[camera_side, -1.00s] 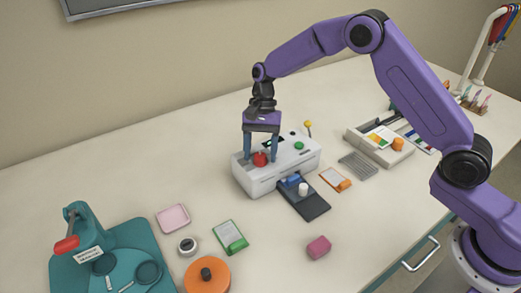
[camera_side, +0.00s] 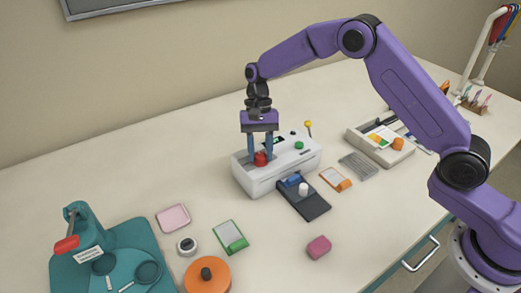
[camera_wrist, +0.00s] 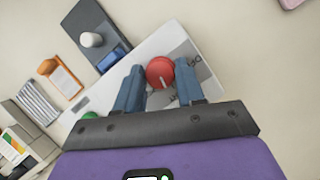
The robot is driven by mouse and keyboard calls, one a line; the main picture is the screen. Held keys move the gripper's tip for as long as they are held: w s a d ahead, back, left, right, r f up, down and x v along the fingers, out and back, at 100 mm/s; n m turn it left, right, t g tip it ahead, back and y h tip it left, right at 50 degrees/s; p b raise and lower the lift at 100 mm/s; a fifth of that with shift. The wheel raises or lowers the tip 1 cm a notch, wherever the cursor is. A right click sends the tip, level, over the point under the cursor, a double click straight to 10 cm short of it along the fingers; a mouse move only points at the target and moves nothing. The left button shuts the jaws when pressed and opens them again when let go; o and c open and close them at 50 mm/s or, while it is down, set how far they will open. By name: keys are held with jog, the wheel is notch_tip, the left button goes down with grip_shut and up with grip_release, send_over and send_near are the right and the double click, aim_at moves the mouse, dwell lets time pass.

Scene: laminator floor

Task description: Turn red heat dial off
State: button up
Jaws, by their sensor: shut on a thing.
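The red heat dial (camera_side: 261,159) sits on the top of the white laminator (camera_side: 262,183), near its left end. In the wrist view the red dial (camera_wrist: 160,72) shows as a round knob with a thin line across it. My gripper (camera_side: 260,157) points down over the laminator with one blue finger on each side of the dial. It is shut on the dial. In the wrist view the fingers of my gripper (camera_wrist: 160,84) flank the knob, and their exact contact with it is hard to see.
A green knob (camera_side: 299,145) and a yellow-topped lever (camera_side: 308,125) are on the laminator's right part. A dark tray (camera_side: 316,208) with a white knob adjoins its front. An orange-clipped card (camera_side: 336,179) and a pink block (camera_side: 319,247) lie nearby.

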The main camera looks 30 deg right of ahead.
jog(key=n+h, duration=0.1)
jog(key=n, duration=0.4)
jog(key=n+h, duration=0.1)
jog(key=n, duration=0.1)
jog(key=shift+a+r+g+h, duration=0.1)
jog(key=shift+a+g+h, duration=0.15)
jog(key=shift+g+h, duration=0.05)
jog(key=n+h, duration=0.1)
jog(key=n, duration=0.3)
jog(key=shift+a+n+t+h, duration=0.15)
jog(key=shift+n+t+h, duration=0.55)
jog(key=shift+n, duration=1.1)
jog(key=o, duration=1)
jog(key=v, duration=1.2)
jog(key=shift+a, duration=0.1)
